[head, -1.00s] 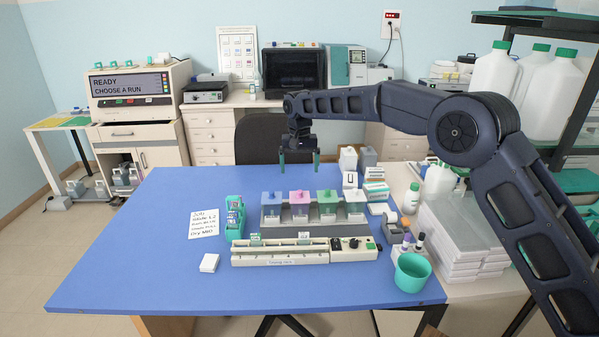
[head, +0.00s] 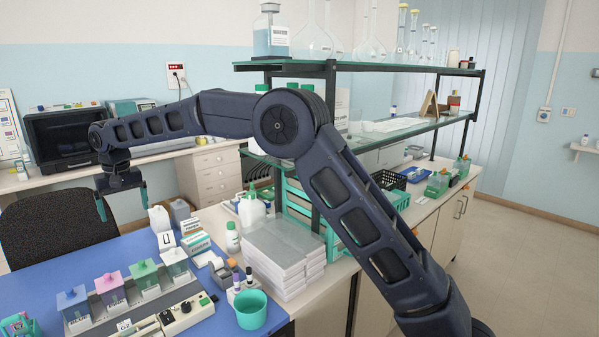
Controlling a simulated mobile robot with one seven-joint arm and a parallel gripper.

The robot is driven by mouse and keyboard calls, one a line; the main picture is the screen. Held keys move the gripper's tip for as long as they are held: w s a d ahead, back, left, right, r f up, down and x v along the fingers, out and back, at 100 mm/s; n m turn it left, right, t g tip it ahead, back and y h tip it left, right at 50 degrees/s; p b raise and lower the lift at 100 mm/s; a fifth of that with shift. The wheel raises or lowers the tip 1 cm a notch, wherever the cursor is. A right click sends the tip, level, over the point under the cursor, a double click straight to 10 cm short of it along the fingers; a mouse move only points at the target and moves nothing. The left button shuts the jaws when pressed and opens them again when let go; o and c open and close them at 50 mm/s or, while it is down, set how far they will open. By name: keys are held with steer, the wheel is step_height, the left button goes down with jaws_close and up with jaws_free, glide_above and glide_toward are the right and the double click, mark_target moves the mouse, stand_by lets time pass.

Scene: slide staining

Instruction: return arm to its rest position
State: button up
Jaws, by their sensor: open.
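My arm reaches from the lower right across the picture to the upper left. My gripper (head: 122,206) hangs at its end, pointing down, with teal fingertips apart and nothing seen between them. It is in the air above the far side of the blue table (head: 40,257), in front of the black chair.
Small white boxes (head: 195,243) and bottles stand near the table's back right. A teal cup (head: 251,309) is at the right edge. A stack of grey-white trays (head: 285,254) and a glassware shelf (head: 357,67) stand close to my arm. A black chair (head: 60,228) is behind the table.

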steer(key=w+d+r+t+y, duration=0.1)
steer(key=w+d+r, duration=0.2)
steer(key=d+r, duration=0.45)
steer(key=w+d+r, duration=0.2)
steer(key=d+r, duration=0.4)
steer(key=d, duration=0.3)
steer(key=d+r+n+t, duration=0.1)
steer(key=d+r, duration=0.3)
steer(key=d, duration=0.6)
steer(key=d+r+t, duration=0.1)
steer(key=d+r, duration=0.2)
steer(key=d, duration=0.7)
steer(key=d+f+m+t+h, duration=0.1)
steer(key=d+f+m, duration=0.15)
steer(key=d, duration=1.05)
steer(key=d+f+m, duration=0.2)
steer(key=d+f, duration=0.1)
steer(key=d, duration=1)
steer(key=s+d+f+m, duration=0.3)
steer(key=s+d+f, duration=0.2)
steer(key=d, duration=0.4)
steer(key=s+d+f+m, duration=0.3)
steer(key=s+d+f, duration=0.3)
steer(key=d, duration=0.3)
steer(key=shift+d+f+h, duration=0.35)
steer(key=shift+f+h, duration=0.05)
steer(key=shift+f, duration=0.3)
